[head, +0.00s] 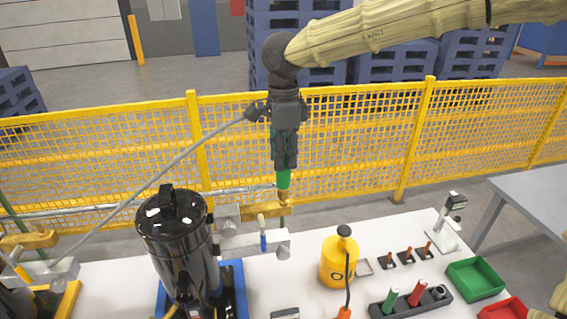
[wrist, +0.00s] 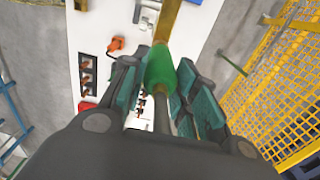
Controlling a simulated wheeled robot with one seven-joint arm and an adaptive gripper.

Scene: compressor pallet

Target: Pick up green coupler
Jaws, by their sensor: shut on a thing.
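The green coupler (head: 284,179) is upright between the fingertips of my gripper (head: 285,160), above the back edge of the white table. In the wrist view the green coupler (wrist: 160,66) lies between the teal pads of my gripper (wrist: 158,88), with a grey rod on its near side. My gripper is shut on it. A brass-coloured fitting (head: 284,197) is directly below the coupler, touching or very near it; I cannot tell whether they are joined. The fitting is at the end of a brass block (head: 262,210).
A black cylindrical tank (head: 180,245) stands to the left on the white table (head: 400,235). A yellow canister (head: 338,262), green tray (head: 475,280), red tray (head: 503,309) and a dark holder (head: 410,302) are to the right. A yellow mesh fence (head: 350,150) runs behind.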

